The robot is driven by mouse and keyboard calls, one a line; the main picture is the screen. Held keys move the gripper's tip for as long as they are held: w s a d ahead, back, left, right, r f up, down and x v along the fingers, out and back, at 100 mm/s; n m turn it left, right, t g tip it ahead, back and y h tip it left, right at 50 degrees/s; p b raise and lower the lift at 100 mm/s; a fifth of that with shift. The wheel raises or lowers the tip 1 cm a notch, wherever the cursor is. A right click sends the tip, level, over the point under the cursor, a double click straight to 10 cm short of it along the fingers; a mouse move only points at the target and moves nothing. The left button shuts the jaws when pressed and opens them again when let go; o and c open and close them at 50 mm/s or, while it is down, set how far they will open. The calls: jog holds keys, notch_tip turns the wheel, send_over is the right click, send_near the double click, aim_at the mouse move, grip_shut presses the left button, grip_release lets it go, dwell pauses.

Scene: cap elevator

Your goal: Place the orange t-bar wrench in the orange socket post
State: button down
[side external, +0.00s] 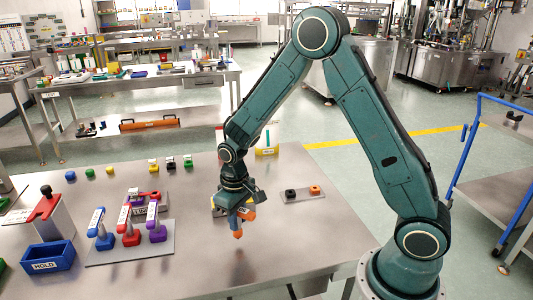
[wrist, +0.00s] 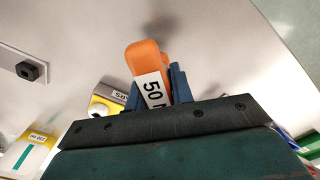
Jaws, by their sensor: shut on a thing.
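My gripper (side external: 238,208) is shut on the orange t-bar wrench (side external: 237,233) and holds it above the table, with its stem pointing down. In the wrist view, the wrench's orange bar (wrist: 144,55) with a white "50" label sits between the blue fingers of my gripper (wrist: 156,82). The orange socket post (side external: 315,189) stands on a grey plate to the right of my gripper in the side view, beside a black post (side external: 290,193). The wrist view shows a black post (wrist: 27,71) on the plate; the orange post is not visible there.
A grey stand (side external: 170,243) at left holds blue, red and purple wrenches. A blue bin (side external: 52,258) marked HOLD is farther left. A yellow item (side external: 217,209) is partly hidden behind my gripper. Small coloured blocks stand at the back. The table's front right is clear.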

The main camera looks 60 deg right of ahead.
jog(key=shift+w+d+r, duration=0.1)
jog(key=shift+d, duration=0.45)
jog(key=s+d+r+m, duration=0.2)
jog(key=s+d+m, duration=0.1)
jog(key=d, duration=0.7)
jog(key=s+d+r+m, duration=0.2)
jog(key=s+d+m, duration=0.1)
jog(key=d, duration=0.8)
jog(key=s+d+r+m, duration=0.2)
jog(key=s+d+m, duration=0.1)
jog(key=d, duration=0.7)
jog(key=shift+s+d+r+m, duration=0.15)
jog(key=shift+s+r+m, duration=0.15)
jog(key=shift+s+r, duration=0.1)
jog(key=shift+f, duration=0.15)
jog(key=shift+f, duration=3.45)
jog(key=shift+f, duration=0.55)
